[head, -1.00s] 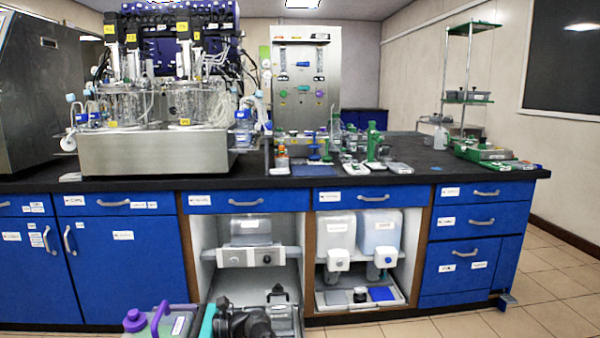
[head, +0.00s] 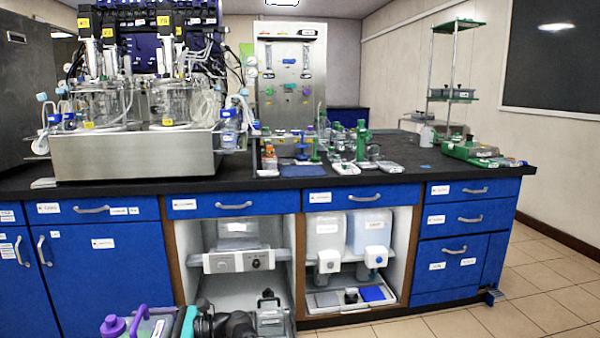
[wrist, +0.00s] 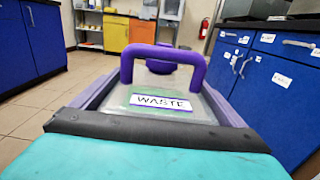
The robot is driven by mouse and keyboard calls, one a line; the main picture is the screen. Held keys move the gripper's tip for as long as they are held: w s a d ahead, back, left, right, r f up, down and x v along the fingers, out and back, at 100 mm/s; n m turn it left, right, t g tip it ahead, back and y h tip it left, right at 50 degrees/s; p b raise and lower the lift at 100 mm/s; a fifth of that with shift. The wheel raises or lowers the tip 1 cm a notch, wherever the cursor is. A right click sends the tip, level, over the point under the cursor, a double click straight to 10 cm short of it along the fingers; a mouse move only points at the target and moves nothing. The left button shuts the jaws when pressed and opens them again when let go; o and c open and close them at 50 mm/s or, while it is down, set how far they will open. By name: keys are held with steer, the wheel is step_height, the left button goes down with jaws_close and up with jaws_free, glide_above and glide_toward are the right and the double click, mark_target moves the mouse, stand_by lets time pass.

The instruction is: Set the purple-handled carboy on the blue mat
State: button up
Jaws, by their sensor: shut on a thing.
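The purple-handled carboy (head: 140,325) is at the bottom edge of the head view, cut off below. In the wrist view its purple handle (wrist: 160,52) and WASTE label (wrist: 161,103) face me. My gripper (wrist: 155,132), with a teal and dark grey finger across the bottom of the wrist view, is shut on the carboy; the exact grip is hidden. Its teal part also shows beside the carboy in the head view (head: 188,322). A flat dark-blue mat (head: 304,171) lies on the black bench top.
The steel twin-bioreactor unit (head: 135,155) stands at the bench's left. Green-handled tools (head: 361,145) stand right of the bench mat. Two white containers (head: 346,233) stand above the low tray (head: 325,299). Tiled floor (head: 530,310) is clear at right.

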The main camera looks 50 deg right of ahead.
steer(key=shift+r, duration=0.25)
